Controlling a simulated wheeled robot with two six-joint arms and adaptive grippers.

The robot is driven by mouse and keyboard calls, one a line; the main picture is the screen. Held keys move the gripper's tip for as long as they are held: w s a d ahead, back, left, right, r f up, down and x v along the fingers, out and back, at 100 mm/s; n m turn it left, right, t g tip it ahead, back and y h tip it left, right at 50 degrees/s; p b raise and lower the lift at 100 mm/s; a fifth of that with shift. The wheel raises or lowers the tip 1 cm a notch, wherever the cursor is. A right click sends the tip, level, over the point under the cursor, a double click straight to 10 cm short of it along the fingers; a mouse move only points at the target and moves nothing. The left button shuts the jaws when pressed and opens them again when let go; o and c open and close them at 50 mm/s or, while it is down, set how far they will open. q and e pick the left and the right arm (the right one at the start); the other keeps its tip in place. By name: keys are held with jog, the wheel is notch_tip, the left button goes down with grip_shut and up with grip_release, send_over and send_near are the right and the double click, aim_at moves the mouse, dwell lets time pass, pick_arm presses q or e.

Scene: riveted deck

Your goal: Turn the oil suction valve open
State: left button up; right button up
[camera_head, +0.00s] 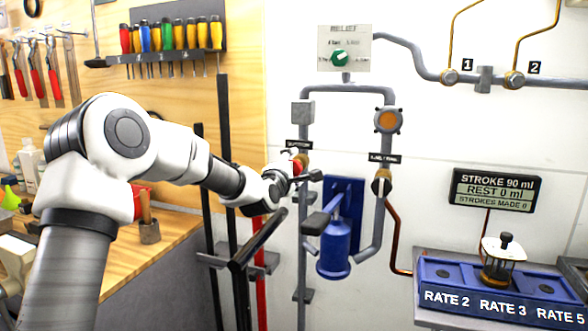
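A valve with a red part and a brass body (303,161) sits on the left grey pipe, under a small dark label (299,145) too small to read. My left gripper (300,178) is at this valve, right in front of it, and hides much of it. I cannot tell whether its fingers touch or hold the handle. A second valve (382,184) with a pale lever sits on the right pipe, under another label (385,158) that I cannot read surely. I cannot tell from the labels which valve is the oil suction one. My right gripper is not in view.
A blue pump (334,250) with a dark handle (259,240) stands below the valves. A relief panel (344,48) with a green knob is above. A display (495,191) reads "STROKE 90 ml, REST 0 ml". A blue rate tray (450,277) holds a glass jar (498,262).

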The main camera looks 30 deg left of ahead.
pick_arm(q)
jog(key=v, duration=1.2)
jog(key=shift+f, duration=0.15)
